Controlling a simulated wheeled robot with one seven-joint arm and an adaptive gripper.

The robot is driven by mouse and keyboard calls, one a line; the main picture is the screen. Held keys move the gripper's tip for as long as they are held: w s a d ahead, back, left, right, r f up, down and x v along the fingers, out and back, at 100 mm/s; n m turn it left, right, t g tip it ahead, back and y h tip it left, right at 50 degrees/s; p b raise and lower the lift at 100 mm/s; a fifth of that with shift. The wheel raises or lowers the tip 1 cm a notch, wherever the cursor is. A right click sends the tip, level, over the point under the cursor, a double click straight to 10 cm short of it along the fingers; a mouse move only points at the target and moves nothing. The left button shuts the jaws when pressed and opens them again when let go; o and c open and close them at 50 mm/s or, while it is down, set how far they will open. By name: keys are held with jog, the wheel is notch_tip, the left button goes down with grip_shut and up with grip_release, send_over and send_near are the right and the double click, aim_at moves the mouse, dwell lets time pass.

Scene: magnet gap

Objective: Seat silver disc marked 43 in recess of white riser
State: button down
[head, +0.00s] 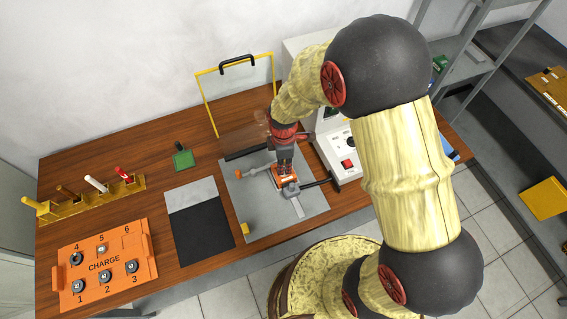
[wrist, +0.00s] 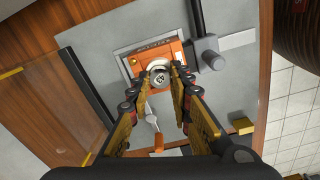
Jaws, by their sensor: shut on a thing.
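My gripper (wrist: 164,82) points down over the metal plate, and its fingers are closed on a small silver disc (wrist: 160,78) with a dark mark that looks like 43. A white round part (wrist: 156,64), probably the riser, shows just behind the disc on an orange block (wrist: 174,50). The disc covers part of it, and I cannot tell whether the disc touches it or whether its recess is filled. In the head view my gripper (head: 286,174) is above the orange block (head: 293,181); the disc and riser are hidden there.
An orange CHARGE tray (head: 110,266) with several discs lies at the front left. A grey plate (head: 250,215) carries the block, with a grey clamp and handle (head: 316,184) beside it. A yellow-framed clear guard (head: 205,105) and a white control box (head: 342,160) stand close by.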

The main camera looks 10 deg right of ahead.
jog(key=shift+f, duration=0.1)
dwell(0.7)
jog(key=c, duration=1.6)
grip_release()
jog(key=shift+o, duration=0.3)
jog(key=c, duration=0.4)
jog(key=shift+c, duration=0.6)
jog(key=shift+r+p, duration=1.65)
jog(key=shift+r, duration=0.7)
